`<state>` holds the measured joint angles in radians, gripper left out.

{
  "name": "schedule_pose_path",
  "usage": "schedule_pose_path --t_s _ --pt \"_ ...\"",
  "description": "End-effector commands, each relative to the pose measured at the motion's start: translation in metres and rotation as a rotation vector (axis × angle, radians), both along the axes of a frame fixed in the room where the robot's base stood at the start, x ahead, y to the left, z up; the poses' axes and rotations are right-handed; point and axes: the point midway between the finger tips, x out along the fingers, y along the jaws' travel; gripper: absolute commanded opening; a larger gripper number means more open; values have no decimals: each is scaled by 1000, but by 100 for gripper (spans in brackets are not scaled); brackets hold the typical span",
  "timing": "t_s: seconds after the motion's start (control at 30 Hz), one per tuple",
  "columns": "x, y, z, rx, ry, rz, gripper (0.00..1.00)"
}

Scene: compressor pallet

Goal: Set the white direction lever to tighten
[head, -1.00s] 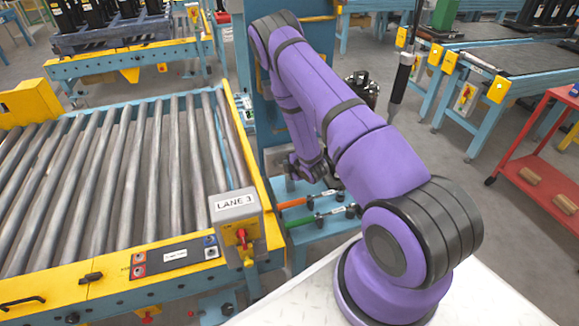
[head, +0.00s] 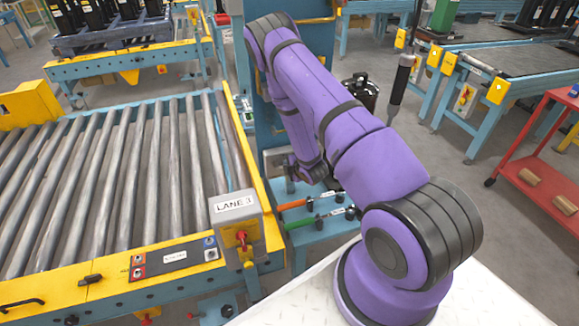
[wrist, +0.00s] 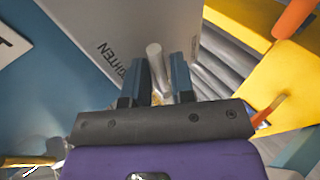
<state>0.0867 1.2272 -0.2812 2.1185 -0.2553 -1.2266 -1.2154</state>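The white direction lever (wrist: 157,68) shows in the wrist view as a pale, round-ended rod beside a grey panel (wrist: 95,25). Dark lettering ending in "GHTEN" (wrist: 110,58) is on that panel, left of the lever. My gripper (wrist: 158,78) has its two blue-grey fingers apart, one on each side of the lever. A gap shows on the lever's right; I cannot tell whether the left finger touches it. In the head view the lever and the fingers are hidden behind my purple arm.
A blue shelf (head: 325,232) holds orange-handled (head: 295,204) and green-handled (head: 300,223) tools below my wrist. The roller conveyor (head: 120,180) and its LANE 3 box (head: 236,208) stand at left. A red cart (head: 535,160) is at right.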

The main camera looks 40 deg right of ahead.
Motion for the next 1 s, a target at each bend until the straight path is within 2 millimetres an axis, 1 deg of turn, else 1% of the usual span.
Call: schedule_pose_path --t_s 0.17,0.4,0.6,0.73,1.0 --pt "-18 1 12 0 1 -1 23" --pt "-57 4 37 0 3 -1 23" --pt "-79 5 52 -2 1 -1 23" --pt "-87 5 57 -1 2 -1 23" --pt "-88 5 58 0 1 -1 23"
